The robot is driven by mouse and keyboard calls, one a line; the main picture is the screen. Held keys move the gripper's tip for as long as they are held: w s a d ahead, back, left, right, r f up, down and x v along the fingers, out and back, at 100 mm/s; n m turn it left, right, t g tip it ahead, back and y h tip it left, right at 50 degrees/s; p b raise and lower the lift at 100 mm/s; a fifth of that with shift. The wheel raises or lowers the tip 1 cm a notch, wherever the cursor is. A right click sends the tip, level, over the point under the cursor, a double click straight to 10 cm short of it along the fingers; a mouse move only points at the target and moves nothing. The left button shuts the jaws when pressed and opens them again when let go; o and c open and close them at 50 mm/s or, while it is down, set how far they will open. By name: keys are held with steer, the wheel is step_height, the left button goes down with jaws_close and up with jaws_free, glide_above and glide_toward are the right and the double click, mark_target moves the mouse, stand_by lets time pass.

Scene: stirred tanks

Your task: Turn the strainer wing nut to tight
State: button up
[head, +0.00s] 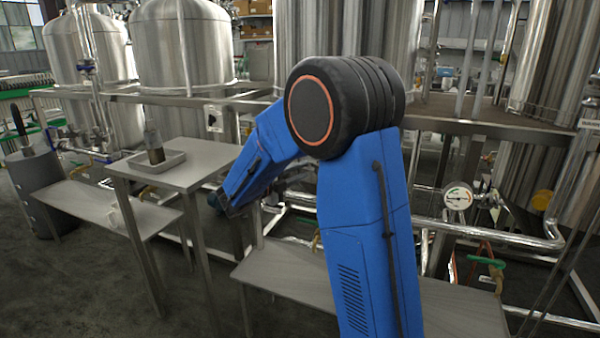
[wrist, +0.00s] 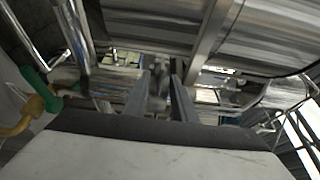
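My gripper (wrist: 160,82) shows in the wrist view as two dark fingers standing apart. A small grey metal part (wrist: 157,84) is seen in the gap between the fingertips. It may be the strainer wing nut, but it is too small and blurred to be sure, and I cannot tell whether the fingers touch it. In the head view my blue arm reaches down and left toward the low pipework, and the gripper cannot be made out there. The strainer and its wing nut cannot be picked out in the head view.
A green-handled valve (wrist: 34,82) is at the left in the wrist view. A steel table (head: 205,160) holds a tray (head: 170,162) and a container (head: 153,145). A low bench (head: 450,305), a gauge (head: 457,196) and a horizontal pipe (head: 500,237) are near my arm. Tanks stand behind.

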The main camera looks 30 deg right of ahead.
jaws_close()
steer(key=shift+m, duration=0.3)
steer(key=m+y, duration=0.1)
steer(key=m, duration=0.2)
steer(key=shift+s+r+y, duration=0.1)
steer(key=shift+r+y, duration=0.15)
steer(key=shift+y, duration=0.15)
steer(key=m+y, duration=0.1)
steer(key=m, duration=0.1)
steer(key=shift+d+r+m, duration=0.1)
steer(key=shift+m, duration=0.3)
steer(key=m+y, duration=0.1)
steer(key=m+t+y, duration=0.1)
steer(key=m, duration=0.1)
steer(key=shift+s+d+r, duration=0.15)
steer(key=shift+s, duration=0.05)
steer(key=m+t+y, duration=0.1)
steer(key=m, duration=0.1)
steer(key=m+t, duration=0.1)
steer(key=m, duration=0.1)
steer(key=shift+s+d+y, duration=0.1)
steer(key=shift+s+y, duration=0.05)
steer(key=shift+y, duration=0.25)
